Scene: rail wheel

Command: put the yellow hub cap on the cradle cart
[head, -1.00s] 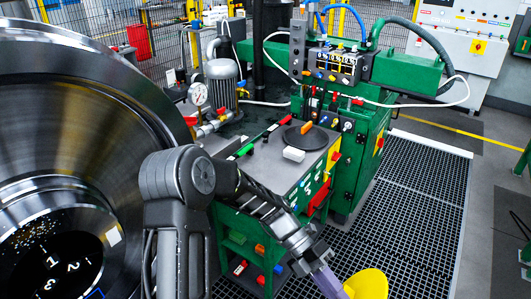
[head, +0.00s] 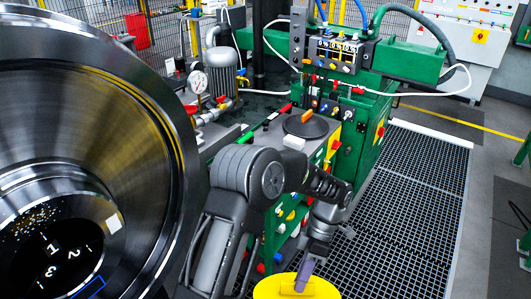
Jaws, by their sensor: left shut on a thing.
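The yellow hub cap (head: 268,289) is at the bottom edge of the head view, a little right of centre, partly cut off by the frame. My left gripper (head: 303,276) points down and is shut on the hub cap's raised middle part. The cap is in front of the green machine, above the dark grating as seen here. I cannot make out the cradle cart in this view. My right gripper is out of view.
A large steel rail wheel (head: 135,130) fills the left side. A green machine bench (head: 330,125) with a grey top and coloured knobs stands behind my left arm. Dark floor grating (head: 410,200) lies clear to the right.

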